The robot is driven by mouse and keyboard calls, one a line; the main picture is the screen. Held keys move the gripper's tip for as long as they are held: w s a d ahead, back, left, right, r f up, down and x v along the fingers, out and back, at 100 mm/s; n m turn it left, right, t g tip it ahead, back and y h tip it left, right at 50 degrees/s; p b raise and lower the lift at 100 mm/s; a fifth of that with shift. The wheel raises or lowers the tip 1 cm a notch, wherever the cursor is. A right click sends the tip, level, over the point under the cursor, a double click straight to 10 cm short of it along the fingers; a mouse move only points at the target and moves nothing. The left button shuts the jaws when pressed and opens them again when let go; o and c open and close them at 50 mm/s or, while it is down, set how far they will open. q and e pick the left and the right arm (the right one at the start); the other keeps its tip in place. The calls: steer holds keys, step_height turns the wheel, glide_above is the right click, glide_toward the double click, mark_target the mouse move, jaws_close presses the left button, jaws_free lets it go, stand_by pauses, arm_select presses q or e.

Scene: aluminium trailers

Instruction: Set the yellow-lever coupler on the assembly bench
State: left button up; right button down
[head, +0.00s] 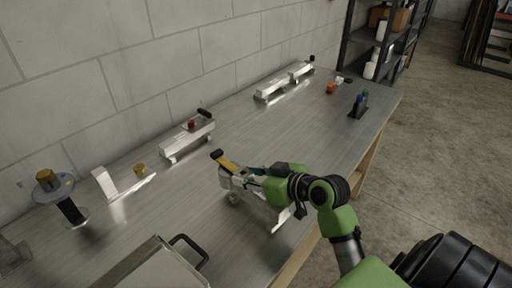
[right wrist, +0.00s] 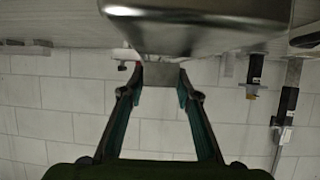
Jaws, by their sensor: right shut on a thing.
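The yellow-lever coupler (head: 227,179), a silver metal piece with a yellow lever (head: 230,164) and black grip, is at the middle of the assembly bench (head: 290,135). My right gripper (head: 256,183) is shut on it from the right, and my arm hides part of its body. In the right wrist view the two fingers (right wrist: 160,76) close on either side of a metal part below the large silver body (right wrist: 200,25). I cannot tell whether the coupler touches the bench top or hangs just above it. My left gripper is not in view.
A coupler with a red part (head: 188,137) and another silver coupler (head: 285,80) stand along the wall. A black stand (head: 358,106), an orange piece (head: 331,88) and a post with a round top (head: 62,190) are also there. A handled metal case (head: 150,265) is in front.

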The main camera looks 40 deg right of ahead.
steer(key=w+d+r+m+g+h+b, duration=0.1)
steer(key=d+r+m+g+h, duration=0.4)
steer(key=d+m+h, duration=0.85)
steer(key=s+d+r+m+g+h, duration=0.2)
steer(key=s+r+m+g, duration=0.15)
steer(key=r, duration=0.35)
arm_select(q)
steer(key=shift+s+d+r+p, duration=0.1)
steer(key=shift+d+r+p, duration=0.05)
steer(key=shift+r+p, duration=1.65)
arm_select(e)
steer(key=w+d+f, duration=0.4)
steer(key=w+f, duration=0.9)
steer(key=shift+w+f, duration=0.15)
steer(key=shift+f, duration=0.05)
